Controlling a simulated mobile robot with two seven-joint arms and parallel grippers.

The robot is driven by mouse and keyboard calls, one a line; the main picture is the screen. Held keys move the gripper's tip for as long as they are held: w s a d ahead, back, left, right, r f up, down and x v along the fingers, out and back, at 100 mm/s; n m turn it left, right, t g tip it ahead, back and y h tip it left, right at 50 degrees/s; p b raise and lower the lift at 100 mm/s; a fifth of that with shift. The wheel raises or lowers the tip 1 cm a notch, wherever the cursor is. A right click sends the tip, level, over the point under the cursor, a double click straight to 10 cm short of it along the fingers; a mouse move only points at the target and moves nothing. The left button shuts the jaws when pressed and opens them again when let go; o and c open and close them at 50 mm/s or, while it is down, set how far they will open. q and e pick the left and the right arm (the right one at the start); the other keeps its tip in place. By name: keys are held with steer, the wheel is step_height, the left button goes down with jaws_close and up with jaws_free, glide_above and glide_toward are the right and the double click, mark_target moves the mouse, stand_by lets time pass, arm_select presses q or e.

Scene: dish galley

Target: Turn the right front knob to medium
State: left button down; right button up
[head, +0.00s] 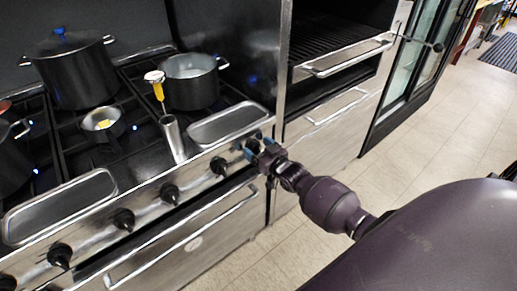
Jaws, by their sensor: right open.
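The right front knob (251,146) is a dark knob at the right end of the stove's front panel (145,202). It is partly hidden by my right gripper (259,148). That gripper is open, with its blue-tipped fingers right at the knob. I cannot tell whether the fingers touch it or how far the knob is turned. My left gripper is not in view.
Several more black knobs, such as the neighbouring one (219,166), line the panel. An oven handle (183,240) runs below. Pots, including a lidded one (80,72), stand on the stove. The tiled floor (440,130) at right is open.

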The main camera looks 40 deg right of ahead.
steer(key=c, duration=0.9)
steer(key=shift+n, duration=0.4)
steer(key=shift+a+n+p, duration=0.2)
steer(key=shift+n+p, duration=0.15)
steer(key=shift+n, duration=0.65)
steer(key=n, duration=0.3)
steer(key=shift+s+a+f+n, duration=0.1)
steer(key=shift+a+n, duration=0.1)
steer(key=shift+n, duration=0.1)
steer(key=n, duration=0.3)
steer(key=shift+a+f+n, duration=0.15)
steer(key=shift+f+n, duration=0.05)
steer(key=shift+n, duration=0.1)
steer(key=shift+a+f+n+b, duration=0.1)
steer(key=shift+n+b, duration=0.1)
steer(key=shift+n, duration=0.75)
steer(key=shift+f+n+b, duration=0.1)
steer(key=shift+n+b, duration=0.05)
steer(key=shift+n, duration=0.8)
